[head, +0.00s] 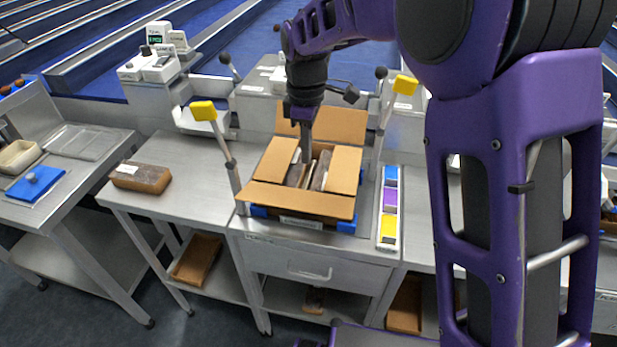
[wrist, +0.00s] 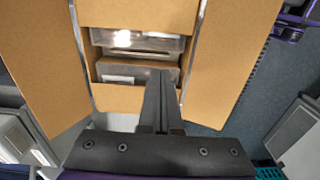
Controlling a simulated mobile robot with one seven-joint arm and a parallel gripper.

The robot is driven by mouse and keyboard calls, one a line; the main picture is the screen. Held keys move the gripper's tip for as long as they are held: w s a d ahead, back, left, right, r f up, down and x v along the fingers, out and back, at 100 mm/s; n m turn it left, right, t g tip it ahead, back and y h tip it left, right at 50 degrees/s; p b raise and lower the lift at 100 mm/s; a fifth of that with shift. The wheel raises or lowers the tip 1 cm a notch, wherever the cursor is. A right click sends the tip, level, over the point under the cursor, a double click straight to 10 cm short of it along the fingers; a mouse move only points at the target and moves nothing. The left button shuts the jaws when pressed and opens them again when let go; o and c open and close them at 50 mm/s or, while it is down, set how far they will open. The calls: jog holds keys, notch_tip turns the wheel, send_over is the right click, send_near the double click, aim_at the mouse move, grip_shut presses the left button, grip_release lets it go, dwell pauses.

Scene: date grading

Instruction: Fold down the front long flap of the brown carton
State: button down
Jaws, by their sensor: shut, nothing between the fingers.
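The brown carton (head: 301,223) stands open on the metal bench, between two posts with yellow pads. Its front long flap (head: 300,202) spreads outward toward the front edge. The back long flap (head: 338,124) stands up behind. The left short flap (head: 275,161) and right short flap (head: 344,169) lie at the sides of the opening; both seem to lean inward. Dark wrapped packs (head: 321,170) show between them. My gripper (head: 306,160) is shut and empty, pointing down over the opening. In the wrist view its fingers (wrist: 161,85) overlap the opening; contact cannot be told.
Blue corner blocks (head: 346,227) hold the carton. A yellow-padded post (head: 228,155) stands at its left, another (head: 390,105) at its right. A colour strip (head: 389,205) lies to the right. A brown pack (head: 141,178) lies on the left bench; bare bench lies between.

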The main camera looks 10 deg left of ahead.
jog(key=shift+f+b, duration=2)
jog(key=shift+f, duration=1.6)
jog(key=shift+r, duration=0.1)
notch_tip(320, 180, up, 6)
jog(key=p, duration=0.5)
notch_tip(320, 180, up, 5)
send_over(307, 186)
